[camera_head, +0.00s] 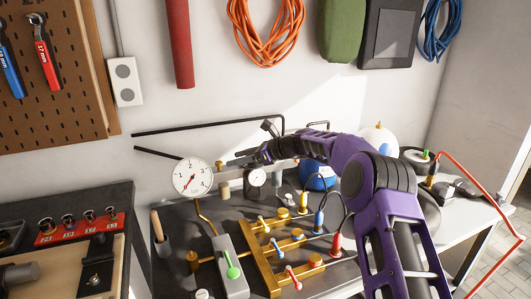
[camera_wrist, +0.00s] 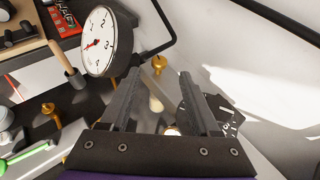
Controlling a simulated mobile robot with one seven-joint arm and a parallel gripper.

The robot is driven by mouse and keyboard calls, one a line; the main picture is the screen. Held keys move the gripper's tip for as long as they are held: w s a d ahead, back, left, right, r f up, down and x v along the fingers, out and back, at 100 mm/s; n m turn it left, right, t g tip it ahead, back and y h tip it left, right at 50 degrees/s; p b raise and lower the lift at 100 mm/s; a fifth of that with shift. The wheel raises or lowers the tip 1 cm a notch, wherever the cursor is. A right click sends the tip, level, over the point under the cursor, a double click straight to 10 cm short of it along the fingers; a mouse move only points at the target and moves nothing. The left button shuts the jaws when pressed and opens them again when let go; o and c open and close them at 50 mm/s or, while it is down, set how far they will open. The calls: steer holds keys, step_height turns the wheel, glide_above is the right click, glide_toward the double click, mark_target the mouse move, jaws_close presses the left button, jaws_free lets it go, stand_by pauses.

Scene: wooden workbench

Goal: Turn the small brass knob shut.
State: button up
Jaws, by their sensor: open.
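Several brass knobs are in view, and I cannot tell which one the task means. In the head view a small brass knob (camera_head: 219,165) stands just right of the white dial gauge (camera_head: 192,178), close to my gripper (camera_head: 236,160). In the wrist view a brass knob (camera_wrist: 159,63) shows just beyond the fingertips of my gripper (camera_wrist: 160,76), near the gauge (camera_wrist: 100,42). The fingers are apart with nothing held. Another brass knob (camera_head: 192,256) sits left of the grey valve block, and it seems to show in the wrist view (camera_wrist: 49,110).
A brass manifold (camera_head: 259,258) with several knobs and coloured plugs stands at the front. A smaller dial (camera_head: 257,177) is below my gripper. A grey block with a green lever (camera_head: 233,272) is left of the manifold. A black pipe (camera_head: 210,124) runs along the wall behind.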

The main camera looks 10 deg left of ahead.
steer(key=v, duration=1.1)
steer(key=shift+d+r, duration=0.2)
